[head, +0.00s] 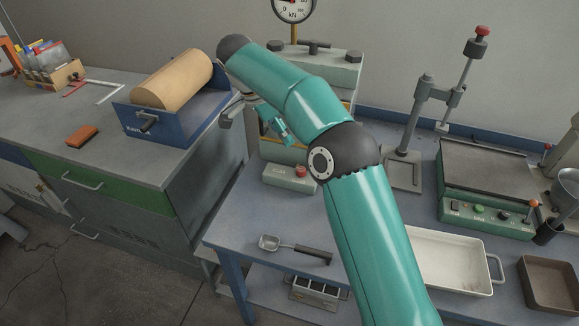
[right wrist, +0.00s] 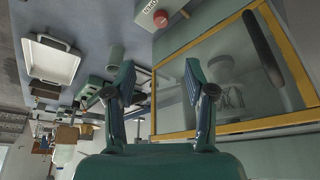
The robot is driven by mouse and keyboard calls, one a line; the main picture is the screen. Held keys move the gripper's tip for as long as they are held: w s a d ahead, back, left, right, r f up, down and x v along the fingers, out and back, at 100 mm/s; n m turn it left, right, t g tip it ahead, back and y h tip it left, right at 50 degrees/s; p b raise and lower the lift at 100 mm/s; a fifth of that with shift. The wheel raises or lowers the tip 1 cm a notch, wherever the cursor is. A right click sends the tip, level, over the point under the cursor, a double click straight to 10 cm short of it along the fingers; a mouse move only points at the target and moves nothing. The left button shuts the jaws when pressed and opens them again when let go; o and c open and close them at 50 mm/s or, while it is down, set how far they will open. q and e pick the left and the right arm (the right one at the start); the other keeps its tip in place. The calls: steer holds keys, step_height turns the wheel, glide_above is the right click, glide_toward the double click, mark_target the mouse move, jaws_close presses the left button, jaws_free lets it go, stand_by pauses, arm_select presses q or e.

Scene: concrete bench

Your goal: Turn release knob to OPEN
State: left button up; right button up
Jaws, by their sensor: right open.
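The testing machine (head: 345,72) has a round kN gauge on top and a small control box (head: 285,181) low at its front. A round red knob or button (head: 300,170) is on that box; it also shows at the top of the right wrist view (right wrist: 161,18), by a pale label (right wrist: 147,8) and a dark part that may be another knob. I cannot tell the knob's setting. My right gripper (head: 272,125) is in front of the machine, above and left of the box, partly hidden by its arm. In the right wrist view its fingers (right wrist: 157,82) are apart and empty.
A yellow-framed clear guard (right wrist: 235,75) with a dark handle is close beyond the fingers. A metal scoop (head: 270,243) lies on the blue bench, with a white tray (head: 452,262) to the right. A blue cradle (head: 170,135) holding a tan cylinder is on the left bench.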

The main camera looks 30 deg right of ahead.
steer(key=x, duration=1.6)
steer(key=shift+a+f, duration=0.1)
steer(key=shift+a, duration=0.3)
jaws_close()
